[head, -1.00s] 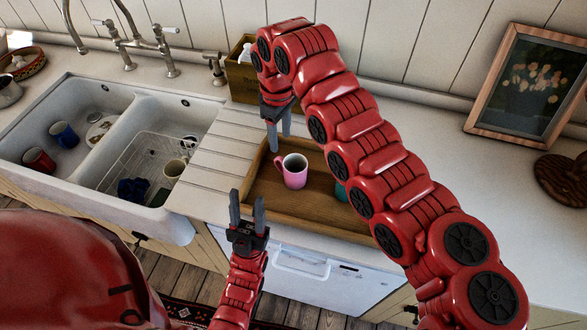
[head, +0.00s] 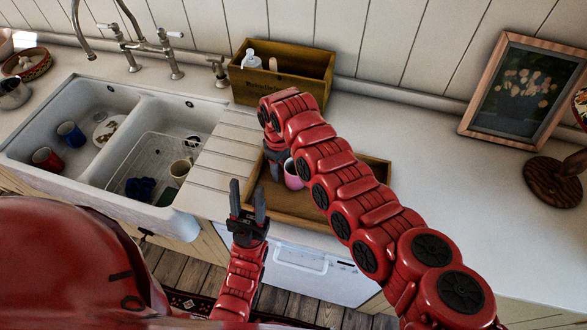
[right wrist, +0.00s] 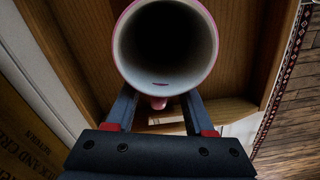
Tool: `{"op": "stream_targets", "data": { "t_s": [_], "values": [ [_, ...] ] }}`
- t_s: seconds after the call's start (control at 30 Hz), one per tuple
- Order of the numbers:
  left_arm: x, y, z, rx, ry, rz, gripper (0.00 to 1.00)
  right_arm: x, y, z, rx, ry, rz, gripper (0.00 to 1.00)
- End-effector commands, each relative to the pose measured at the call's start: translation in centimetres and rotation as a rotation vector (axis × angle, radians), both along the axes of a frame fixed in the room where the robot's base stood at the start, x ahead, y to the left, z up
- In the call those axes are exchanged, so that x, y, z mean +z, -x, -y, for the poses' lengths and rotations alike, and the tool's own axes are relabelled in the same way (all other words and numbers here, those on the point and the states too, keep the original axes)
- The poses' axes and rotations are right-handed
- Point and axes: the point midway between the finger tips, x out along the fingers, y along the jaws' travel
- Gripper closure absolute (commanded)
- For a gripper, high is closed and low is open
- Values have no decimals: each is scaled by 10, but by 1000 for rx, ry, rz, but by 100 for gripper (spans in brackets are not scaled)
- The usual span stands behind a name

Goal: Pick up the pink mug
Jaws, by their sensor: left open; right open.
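The pink mug (head: 292,176) stands in the wooden tray (head: 308,221) on the counter, partly covered by my right arm in the head view. In the right wrist view I look into the mug (right wrist: 165,48); its handle (right wrist: 158,103) points toward the wrist. My right gripper (head: 277,172) is open at the mug's left side. In the right wrist view the fingers of this gripper (right wrist: 158,112) lie on either side of the handle, their tips hidden behind the mug. My left gripper (head: 248,199) is open and empty in front of the tray.
A wooden box (head: 283,75) with bottles stands behind the tray against the wall. A double sink (head: 120,150) with mugs and a dish rack is on the left. A framed picture (head: 522,88) leans at the right.

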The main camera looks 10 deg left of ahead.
Motion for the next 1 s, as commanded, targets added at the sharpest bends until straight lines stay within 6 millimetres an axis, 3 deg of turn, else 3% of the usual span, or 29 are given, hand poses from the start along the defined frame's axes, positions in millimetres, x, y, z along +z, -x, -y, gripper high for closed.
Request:
{"op": "stream_targets", "data": {
  "t_s": [0.17,0.5,1.0],
  "values": [
    [-1,0,0,0,0,0,56,-1,-1,0,-1,-2,3,47],
    [-1,0,0,0,0,0,56,-1,-1,0,-1,-2,4,100],
    [-1,0,0,0,0,0,56,0,-2,0,-2,-2,4,100]
  ]
}}
